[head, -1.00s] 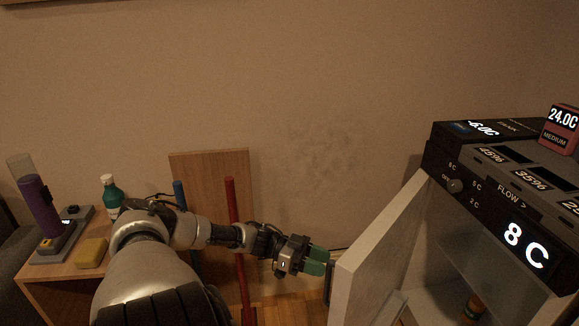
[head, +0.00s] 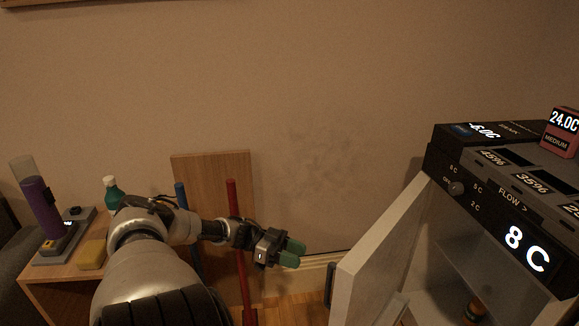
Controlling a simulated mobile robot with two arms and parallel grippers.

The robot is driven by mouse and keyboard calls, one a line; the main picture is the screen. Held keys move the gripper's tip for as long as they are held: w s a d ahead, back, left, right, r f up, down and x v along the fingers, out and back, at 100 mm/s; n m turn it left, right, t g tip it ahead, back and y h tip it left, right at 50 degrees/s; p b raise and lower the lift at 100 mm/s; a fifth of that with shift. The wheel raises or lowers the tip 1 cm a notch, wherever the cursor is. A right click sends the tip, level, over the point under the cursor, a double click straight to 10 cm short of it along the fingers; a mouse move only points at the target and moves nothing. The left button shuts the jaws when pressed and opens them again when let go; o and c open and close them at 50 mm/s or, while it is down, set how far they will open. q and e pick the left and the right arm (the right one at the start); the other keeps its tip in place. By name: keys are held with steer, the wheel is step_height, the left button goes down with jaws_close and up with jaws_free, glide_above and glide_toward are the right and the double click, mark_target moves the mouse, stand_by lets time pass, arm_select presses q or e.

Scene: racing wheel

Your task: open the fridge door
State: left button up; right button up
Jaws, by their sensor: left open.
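The fridge stands at the right of the head view, with a black control panel (head: 500,205) that reads 8 C. Its white door (head: 376,258) stands open, swung out to the left, and the pale inside shows behind it. A bottle (head: 474,311) stands inside, low down. A dark handle (head: 330,283) shows at the door's outer left side. My left gripper (head: 293,253) has green fingertips, is open and empty, and is to the left of the door, apart from it. My right gripper is out of view.
A wooden table (head: 60,278) at the left holds a purple cylinder (head: 38,205), a green bottle (head: 112,193) and a yellow block (head: 92,254). A red pole (head: 237,240) and a blue pole (head: 181,194) stand by a wooden board (head: 215,180). Floor shows between gripper and door.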

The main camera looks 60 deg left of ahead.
arm_select(q)
steer(key=shift+s+a, duration=0.35)
steer(key=shift+a, duration=0.3)
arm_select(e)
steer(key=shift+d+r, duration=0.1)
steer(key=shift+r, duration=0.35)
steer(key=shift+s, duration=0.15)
